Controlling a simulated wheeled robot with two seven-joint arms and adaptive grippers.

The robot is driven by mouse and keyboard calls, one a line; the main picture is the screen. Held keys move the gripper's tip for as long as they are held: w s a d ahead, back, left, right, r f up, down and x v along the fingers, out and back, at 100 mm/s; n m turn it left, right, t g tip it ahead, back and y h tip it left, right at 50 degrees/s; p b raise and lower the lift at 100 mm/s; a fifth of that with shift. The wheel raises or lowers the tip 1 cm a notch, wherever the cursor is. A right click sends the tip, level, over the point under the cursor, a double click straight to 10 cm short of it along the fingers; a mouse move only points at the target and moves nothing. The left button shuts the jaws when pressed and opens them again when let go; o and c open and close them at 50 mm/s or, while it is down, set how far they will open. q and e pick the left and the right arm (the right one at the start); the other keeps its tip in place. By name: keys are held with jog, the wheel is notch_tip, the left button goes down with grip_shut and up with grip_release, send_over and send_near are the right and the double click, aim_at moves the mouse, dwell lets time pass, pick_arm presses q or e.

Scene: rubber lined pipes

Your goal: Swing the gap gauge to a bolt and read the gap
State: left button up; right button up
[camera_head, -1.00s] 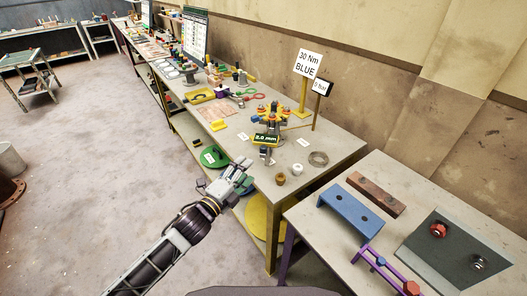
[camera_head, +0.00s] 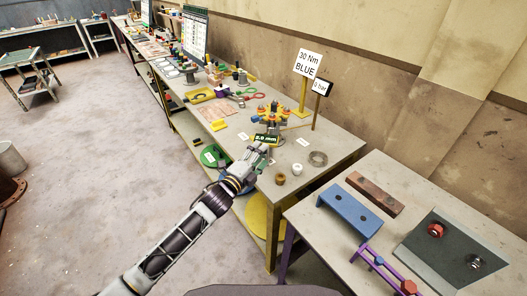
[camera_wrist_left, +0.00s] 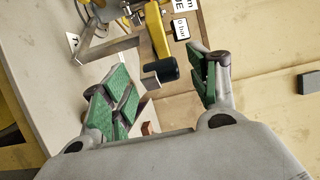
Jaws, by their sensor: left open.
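The yellow flange fixture with red-topped bolts (camera_head: 272,113) stands on the long bench. The gap gauge's small dark display (camera_head: 265,139) sits on its near side and appears to read 2.0 mm. In the left wrist view, a yellow arm (camera_wrist_left: 157,32) ends in a black cylindrical handle (camera_wrist_left: 161,70). My left gripper (camera_head: 258,156) is just in front of the display, over the bench's near edge. Its green-padded fingers (camera_wrist_left: 163,88) are open, with the black handle showing in the gap between them, not clasped. My right gripper is out of view.
A sign reading 30 Nm BLUE (camera_head: 308,63) and a small 0 bar panel (camera_head: 321,88) stand behind the fixture. A metal ring (camera_head: 318,158) and small cups (camera_head: 297,169) lie to the right. A second table (camera_head: 310,233) stands at the lower right.

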pick_arm(q)
jog(key=shift+x, duration=1.45)
